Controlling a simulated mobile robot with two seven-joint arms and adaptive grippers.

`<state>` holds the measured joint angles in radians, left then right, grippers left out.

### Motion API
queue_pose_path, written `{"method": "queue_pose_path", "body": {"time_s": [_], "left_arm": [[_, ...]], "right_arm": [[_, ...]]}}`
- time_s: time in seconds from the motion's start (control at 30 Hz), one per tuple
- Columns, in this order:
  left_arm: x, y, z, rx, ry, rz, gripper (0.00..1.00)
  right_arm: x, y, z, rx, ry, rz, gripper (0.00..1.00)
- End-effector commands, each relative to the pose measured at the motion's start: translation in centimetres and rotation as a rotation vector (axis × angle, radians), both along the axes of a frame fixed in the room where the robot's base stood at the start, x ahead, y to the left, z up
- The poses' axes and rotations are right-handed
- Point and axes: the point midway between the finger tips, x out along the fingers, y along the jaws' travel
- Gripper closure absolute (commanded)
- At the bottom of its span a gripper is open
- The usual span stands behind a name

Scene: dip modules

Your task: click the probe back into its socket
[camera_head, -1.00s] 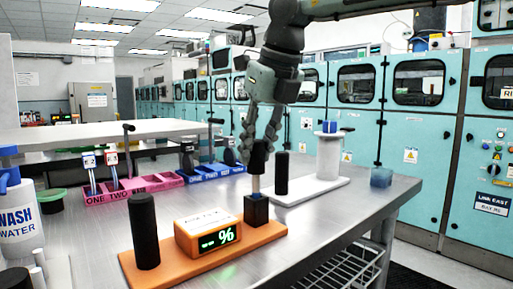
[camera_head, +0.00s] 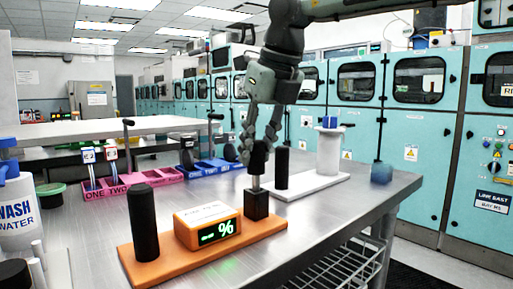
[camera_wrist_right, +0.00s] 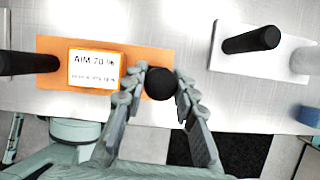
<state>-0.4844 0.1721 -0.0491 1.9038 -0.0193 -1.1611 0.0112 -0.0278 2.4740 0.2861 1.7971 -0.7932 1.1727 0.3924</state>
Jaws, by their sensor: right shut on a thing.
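The probe has a black handle (camera_head: 257,160) and a short pale metal shaft. It stands upright over the black block socket (camera_head: 256,205) at the right end of the orange base (camera_head: 155,267). The lower shaft meets the socket's top; how deep it sits cannot be seen. My right gripper (camera_head: 258,146) is shut on the handle from above. In the right wrist view, its fingers lie either side of the round black handle top (camera_wrist_right: 159,84). An orange meter (camera_head: 208,228) with a lit green "%" display sits beside the socket. My left gripper is not in view.
A black cylinder (camera_head: 143,222) stands on the base's left end. Behind right, a white base (camera_head: 322,183) carries a black post (camera_head: 282,168) and a white cylinder (camera_head: 328,152). Pink (camera_head: 135,185) and blue (camera_head: 213,170) trays stand further back. A blue cube (camera_head: 381,172) is near the right edge.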

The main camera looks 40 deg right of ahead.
Motion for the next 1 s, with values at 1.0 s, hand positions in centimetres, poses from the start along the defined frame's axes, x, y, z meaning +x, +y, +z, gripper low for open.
{"method": "queue_pose_path", "body": {"time_s": [1.0], "left_arm": [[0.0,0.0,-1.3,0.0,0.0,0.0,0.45]], "right_arm": [[0.0,0.0,-1.6,0.0,0.0,0.0,1.0]]}}
